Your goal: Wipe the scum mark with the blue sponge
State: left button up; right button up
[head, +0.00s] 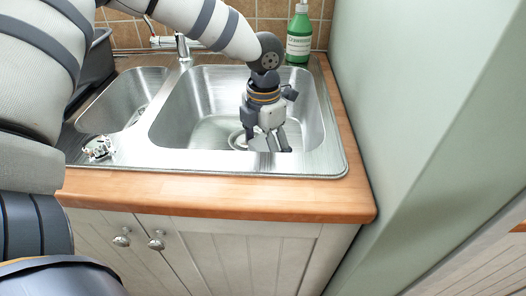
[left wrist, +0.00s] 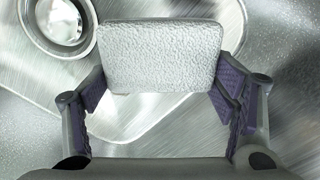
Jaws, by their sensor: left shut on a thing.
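My left gripper (head: 268,143) reaches down into the large right basin of the steel sink (head: 328,166). In the left wrist view the gripper (left wrist: 161,84) is shut on a rectangular block with a rough, pale grey-white face, the sponge (left wrist: 160,52). No blue shows on the side I see. The sponge is held between the two purple-padded fingers, over the basin floor. I cannot tell whether it touches the floor. In the head view the gripper hides most or all of the sponge. I cannot make out a distinct scum mark in either view. My right gripper is not in view.
The drain (left wrist: 62,22) is beside the sponge at upper left. A faucet (head: 182,46) stands behind the sink, a green bottle (head: 299,36) at back right. A small white-and-dark object (head: 98,148) sits on the left front rim. A green wall (head: 420,90) closes the right side.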

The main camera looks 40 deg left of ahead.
pick_arm(q)
jog(key=shift+r, duration=0.5)
jog(key=shift+w+d+r, duration=0.1)
jog(key=shift+r, duration=0.85)
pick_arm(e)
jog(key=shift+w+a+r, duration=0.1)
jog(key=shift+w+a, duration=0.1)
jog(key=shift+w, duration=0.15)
